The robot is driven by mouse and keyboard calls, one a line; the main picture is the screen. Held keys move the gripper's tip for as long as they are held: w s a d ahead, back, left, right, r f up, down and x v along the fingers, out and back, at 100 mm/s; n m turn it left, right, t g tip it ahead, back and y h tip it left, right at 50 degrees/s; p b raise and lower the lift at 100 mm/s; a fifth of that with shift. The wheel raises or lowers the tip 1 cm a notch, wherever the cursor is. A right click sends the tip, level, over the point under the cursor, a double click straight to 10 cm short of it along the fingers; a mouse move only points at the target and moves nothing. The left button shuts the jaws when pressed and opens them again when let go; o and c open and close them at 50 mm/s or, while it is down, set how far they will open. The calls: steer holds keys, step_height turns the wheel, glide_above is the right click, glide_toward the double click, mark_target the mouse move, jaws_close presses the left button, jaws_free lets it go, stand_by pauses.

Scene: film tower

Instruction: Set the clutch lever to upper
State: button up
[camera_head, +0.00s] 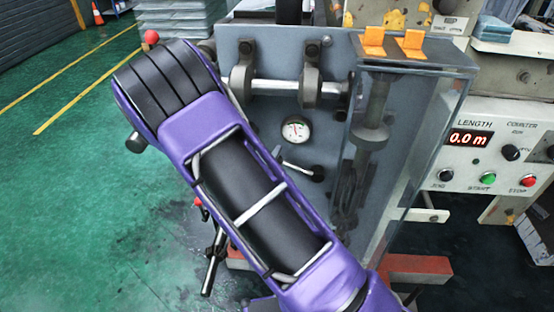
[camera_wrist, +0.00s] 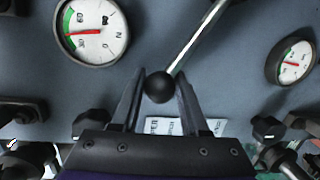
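In the wrist view, a lever with a thin silver rod (camera_wrist: 197,38) ends in a round black knob (camera_wrist: 159,87). The rod slants from the knob to the upper right. My gripper (camera_wrist: 160,75) is open, with one finger on each side of the knob and narrow gaps beside it. I cannot tell the knob's depth between the fingers. No label shows that this is the clutch lever. In the head view my purple arm covers the gripper and part of the machine panel (camera_head: 335,60). A short silver lever (camera_head: 297,167) with a black end shows right of the arm.
A large gauge (camera_wrist: 92,30) and a smaller gauge (camera_wrist: 292,60) flank the lever in the wrist view. Black knobs (camera_wrist: 267,129) stand out lower down. In the head view, a clear guard (camera_head: 413,140) and a control box (camera_head: 500,158) are right. Green floor (camera_head: 75,170) is open left.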

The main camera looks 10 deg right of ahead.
steer(key=o, duration=0.4)
steer(key=shift+r, duration=0.1)
steer(key=shift+o, duration=0.2)
steer(key=p+v, duration=0.1)
steer(key=v, duration=1.6)
steer(key=shift+s, duration=0.15)
steer(key=shift+a, duration=0.15)
